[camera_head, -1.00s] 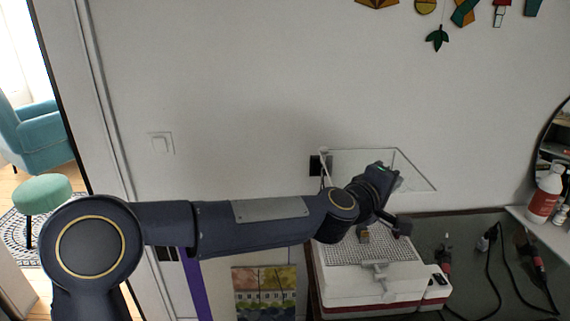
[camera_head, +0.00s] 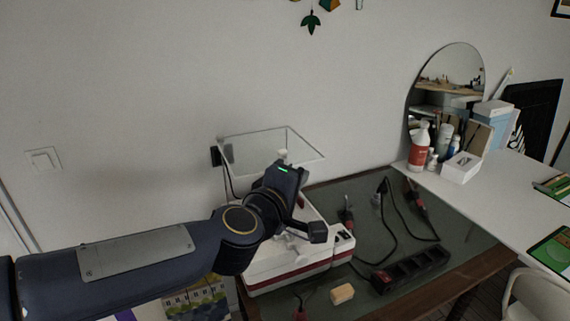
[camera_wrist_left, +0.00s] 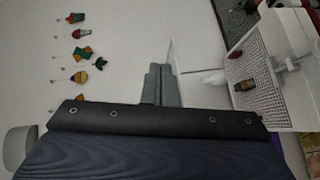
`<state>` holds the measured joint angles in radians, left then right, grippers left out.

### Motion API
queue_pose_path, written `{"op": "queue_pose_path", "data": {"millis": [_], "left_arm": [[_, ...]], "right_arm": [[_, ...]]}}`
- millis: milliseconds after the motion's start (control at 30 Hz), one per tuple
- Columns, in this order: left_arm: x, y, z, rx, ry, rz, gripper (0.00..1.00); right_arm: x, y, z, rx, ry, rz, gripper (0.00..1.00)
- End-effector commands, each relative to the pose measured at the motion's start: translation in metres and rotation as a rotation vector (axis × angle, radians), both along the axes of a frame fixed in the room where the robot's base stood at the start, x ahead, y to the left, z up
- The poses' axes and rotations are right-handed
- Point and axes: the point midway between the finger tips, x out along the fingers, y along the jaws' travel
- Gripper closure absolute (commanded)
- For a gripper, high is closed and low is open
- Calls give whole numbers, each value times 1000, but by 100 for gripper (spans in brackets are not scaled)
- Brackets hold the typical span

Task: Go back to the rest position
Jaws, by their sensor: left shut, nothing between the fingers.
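My left gripper (camera_head: 314,231) is in front of the white grinding machine in the head view, at the end of my dark blue left arm. In the left wrist view its two grey fingers (camera_wrist_left: 161,84) are pressed together, with nothing between them. The machine (camera_head: 290,275) stands on the dark green table and is partly hidden behind my arm. In the left wrist view its white gridded top (camera_wrist_left: 258,62) shows at the right, apart from the fingers, with a small dark and tan piece (camera_wrist_left: 242,85) on it. My right gripper is in neither view.
A clear shield (camera_head: 270,147) rises behind the machine. Soldering tools, cables and a black power strip (camera_head: 410,270) lie on the green table (camera_head: 455,240), with a tan block (camera_head: 342,294) near its front. A red-white bottle (camera_head: 418,150) stands farther right. Ornaments (camera_wrist_left: 78,53) hang on the wall.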

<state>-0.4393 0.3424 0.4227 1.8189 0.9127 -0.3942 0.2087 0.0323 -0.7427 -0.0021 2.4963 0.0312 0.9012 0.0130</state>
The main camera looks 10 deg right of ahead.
Motion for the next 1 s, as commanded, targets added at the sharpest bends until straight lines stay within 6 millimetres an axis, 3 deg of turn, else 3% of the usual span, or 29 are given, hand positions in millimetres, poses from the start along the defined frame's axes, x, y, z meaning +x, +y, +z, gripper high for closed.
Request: {"op": "queue_pose_path", "data": {"millis": [133,267,400,500,600,800,1000], "left_arm": [[-10,38,6,93,-61,-37,100],[-37,107,-7,299,-114,-105,100],[-87,189,-52,561,-69,-175,100],[-131,237,-91,711,15,-218,100],[-174,274,-127,819,116,-258,100],[-237,310,-173,926,272,-314,100],[-251,316,-183,945,310,-329,100]], "right_arm": [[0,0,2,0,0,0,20],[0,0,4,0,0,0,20],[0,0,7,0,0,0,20],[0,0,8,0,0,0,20],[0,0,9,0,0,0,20],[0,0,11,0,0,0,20],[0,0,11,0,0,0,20]]}}
